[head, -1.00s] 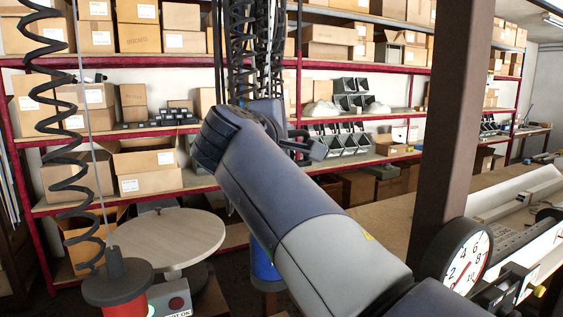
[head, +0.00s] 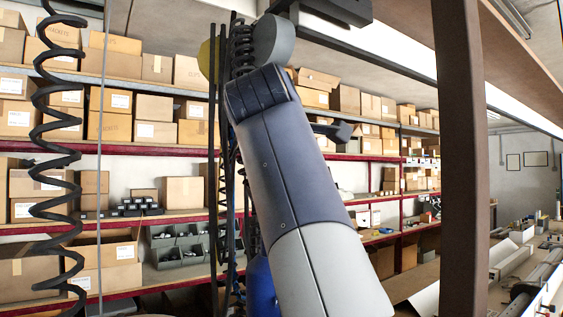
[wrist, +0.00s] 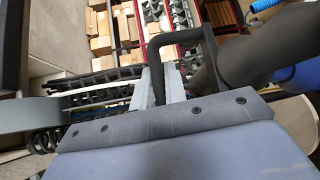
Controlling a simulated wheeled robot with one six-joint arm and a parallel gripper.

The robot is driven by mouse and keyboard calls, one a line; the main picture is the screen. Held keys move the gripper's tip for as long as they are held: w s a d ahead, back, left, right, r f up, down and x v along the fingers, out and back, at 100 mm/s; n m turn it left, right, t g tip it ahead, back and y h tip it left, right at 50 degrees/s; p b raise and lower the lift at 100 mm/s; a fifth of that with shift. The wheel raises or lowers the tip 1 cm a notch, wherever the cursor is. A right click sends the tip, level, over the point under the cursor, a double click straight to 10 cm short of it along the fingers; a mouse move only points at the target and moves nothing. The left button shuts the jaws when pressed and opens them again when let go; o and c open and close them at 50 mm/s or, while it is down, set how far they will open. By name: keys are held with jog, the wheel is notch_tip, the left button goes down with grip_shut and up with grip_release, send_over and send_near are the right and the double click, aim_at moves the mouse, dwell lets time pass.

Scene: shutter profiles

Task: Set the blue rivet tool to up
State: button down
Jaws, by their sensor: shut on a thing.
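The blue rivet tool (head: 262,285) shows in the head view as a blue body at the bottom, partly hidden behind my arm. In the wrist view, a blue rounded part (wrist: 302,73) is at the right, next to a thick dark body. My gripper (wrist: 158,85) shows in the wrist view with its pale fingers shut on a bent dark handle (wrist: 180,38). The handle seems to belong to the tool, but its join is not clear. In the head view my arm hides the gripper.
Dark cables and a coil (head: 240,50) hang close behind my arm. A large black coil (head: 55,130) hangs at the left. A brown post (head: 462,150) stands at the right. Shelves with cardboard boxes (head: 155,130) fill the back.

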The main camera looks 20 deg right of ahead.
jog(key=shift+r, duration=0.4)
jog(key=shift+s+r, duration=0.1)
jog(key=shift+r, duration=0.1)
jog(key=c, duration=1.5)
grip_release()
jog(key=shift+f, duration=0.1)
jog(key=shift+o, duration=0.2)
jog(key=shift+a, duration=0.1)
jog(key=shift+s+a, duration=0.2)
jog(key=shift+s, duration=0.05)
jog(key=v, duration=1)
jog(key=shift+b, duration=0.45)
jog(key=shift+w+d, duration=0.1)
jog(key=shift+w, duration=0.05)
